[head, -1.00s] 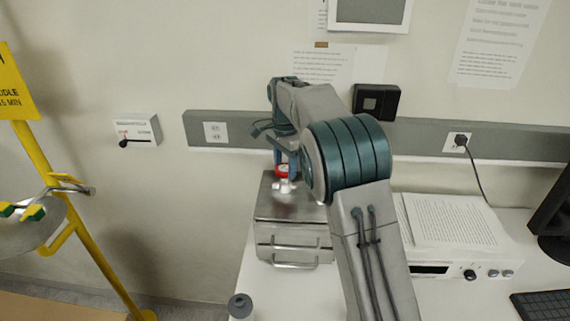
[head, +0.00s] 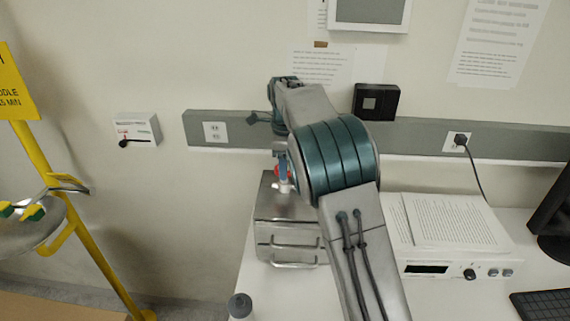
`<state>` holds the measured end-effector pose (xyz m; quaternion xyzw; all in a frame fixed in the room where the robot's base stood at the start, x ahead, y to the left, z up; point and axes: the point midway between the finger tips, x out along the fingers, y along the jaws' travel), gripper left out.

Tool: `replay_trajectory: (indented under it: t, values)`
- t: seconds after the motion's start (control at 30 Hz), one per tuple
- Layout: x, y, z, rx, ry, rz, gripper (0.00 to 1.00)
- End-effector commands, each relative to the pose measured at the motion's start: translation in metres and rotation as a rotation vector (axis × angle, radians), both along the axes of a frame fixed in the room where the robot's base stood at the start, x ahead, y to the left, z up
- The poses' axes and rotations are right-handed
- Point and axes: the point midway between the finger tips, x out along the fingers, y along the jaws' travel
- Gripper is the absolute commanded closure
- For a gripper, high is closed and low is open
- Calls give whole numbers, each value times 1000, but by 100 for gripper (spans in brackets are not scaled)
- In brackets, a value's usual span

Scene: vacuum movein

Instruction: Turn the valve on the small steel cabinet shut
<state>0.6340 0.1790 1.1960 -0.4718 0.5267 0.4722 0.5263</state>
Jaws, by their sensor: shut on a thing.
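The small steel cabinet (head: 285,236) stands on the white bench, with handles on its front. The valve (head: 283,174) sits on top of it, a red part above a pale stem; my arm hides much of it. My gripper (head: 281,163) reaches down from above and is shut on the valve's red part. The fingertips are small and partly hidden behind my arm.
A stack of papers lies on a white instrument (head: 437,266) right of my arm. A grey bottle (head: 240,306) stands at the bench's front left. A monitor (head: 553,215) and keyboard (head: 542,305) are at the right. A yellow-framed eyewash stand (head: 75,215) is at the left.

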Motion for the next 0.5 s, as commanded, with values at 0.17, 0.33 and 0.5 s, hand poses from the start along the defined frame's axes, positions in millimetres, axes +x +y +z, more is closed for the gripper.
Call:
replay_trajectory:
  t: [0.17,0.33,0.5]
  values:
    - [1,2,2,3,-5,-40,74]
    - [1,1,2,4,-6,-54,74]
    - [1,1,2,4,-6,-55,74]
